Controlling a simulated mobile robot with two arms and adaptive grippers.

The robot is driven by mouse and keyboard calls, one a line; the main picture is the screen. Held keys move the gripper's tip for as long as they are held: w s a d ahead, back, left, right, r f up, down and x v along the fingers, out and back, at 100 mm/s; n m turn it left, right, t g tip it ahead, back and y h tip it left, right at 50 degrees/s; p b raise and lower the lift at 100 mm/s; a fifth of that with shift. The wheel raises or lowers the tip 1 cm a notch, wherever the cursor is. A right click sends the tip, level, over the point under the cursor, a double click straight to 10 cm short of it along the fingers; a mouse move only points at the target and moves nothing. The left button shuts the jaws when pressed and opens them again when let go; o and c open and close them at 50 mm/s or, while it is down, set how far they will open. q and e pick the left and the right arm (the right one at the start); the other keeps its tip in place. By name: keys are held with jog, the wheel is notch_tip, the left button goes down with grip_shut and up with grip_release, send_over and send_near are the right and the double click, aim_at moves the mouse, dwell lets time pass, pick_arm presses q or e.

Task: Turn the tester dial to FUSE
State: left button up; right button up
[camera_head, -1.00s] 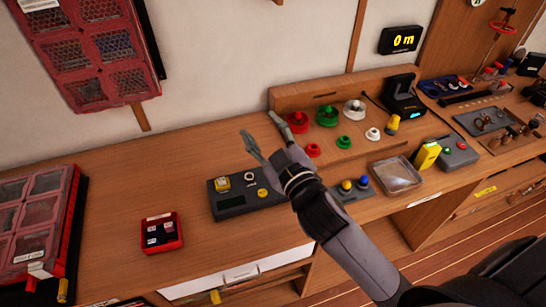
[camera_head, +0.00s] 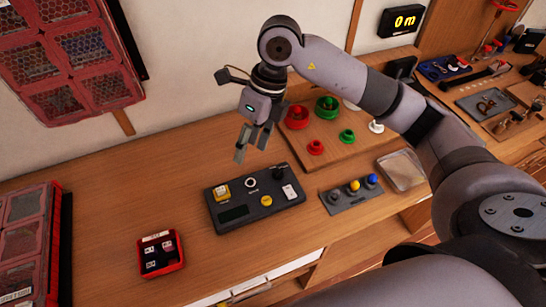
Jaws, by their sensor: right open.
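The tester (camera_head: 238,214) is a dark grey box on the wooden bench, near the middle of the head view. A black knob (camera_head: 279,172) stands at its far right corner. I cannot read any FUSE marking or tell the dial's setting. My right gripper (camera_head: 251,146) points down, open and empty, above and behind the tester, apart from it. My left gripper is not in view.
A small red tray (camera_head: 176,263) with dark pieces sits left of the tester. A grey block with yellow and blue knobs (camera_head: 337,203) is to its right. Red and green round parts (camera_head: 297,118) stand behind on a board.

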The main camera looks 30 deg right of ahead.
jog(key=w+d+r+m+h, duration=0.15)
jog(key=d+h, duration=0.25)
jog(key=d, duration=0.4)
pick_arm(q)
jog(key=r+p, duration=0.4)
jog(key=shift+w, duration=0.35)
pick_arm(e)
send_near(278, 170)
jog(key=f, duration=0.8)
jog(key=shift+s+d+f, duration=0.1)
jog(key=shift+d+f, duration=0.1)
jog(key=shift+f, duration=0.05)
jog(key=shift+c, duration=0.2)
grip_shut()
